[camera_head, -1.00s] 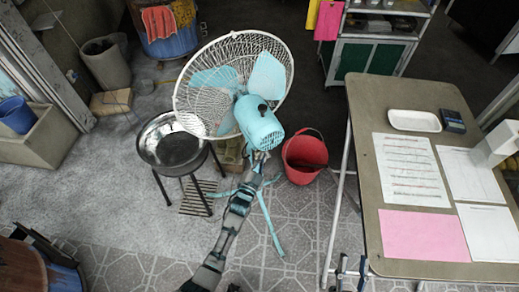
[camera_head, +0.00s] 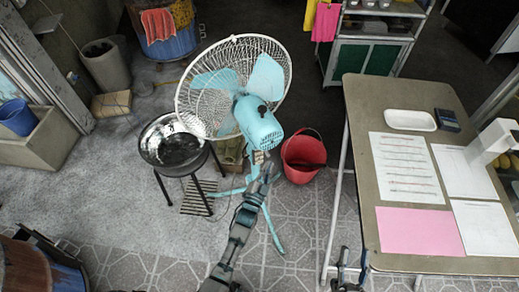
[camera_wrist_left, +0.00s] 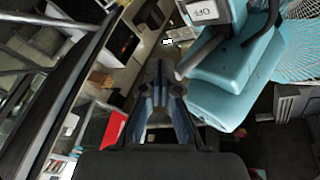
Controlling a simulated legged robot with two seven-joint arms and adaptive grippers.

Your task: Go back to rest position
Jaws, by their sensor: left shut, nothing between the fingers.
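My left arm reaches up from the bottom of the head view. Its gripper (camera_head: 262,160) is just below the blue motor housing of the fan (camera_head: 258,125), which has a white wire cage; I cannot tell whether they touch. In the left wrist view, the fingers (camera_wrist_left: 160,75) are shut with nothing between them. The fan's blue body (camera_wrist_left: 225,85) is right beside them, with an "OFF" label at the top. My right gripper (camera_head: 346,272) shows at the bottom edge, beside the table's left leg; its fingers are too small to judge.
A table (camera_head: 375,105) with papers and a white tray (camera_head: 410,119) stands at the right. A red bucket (camera_head: 303,158) is right of the fan. A black round brazier (camera_head: 176,148) on legs stands left.

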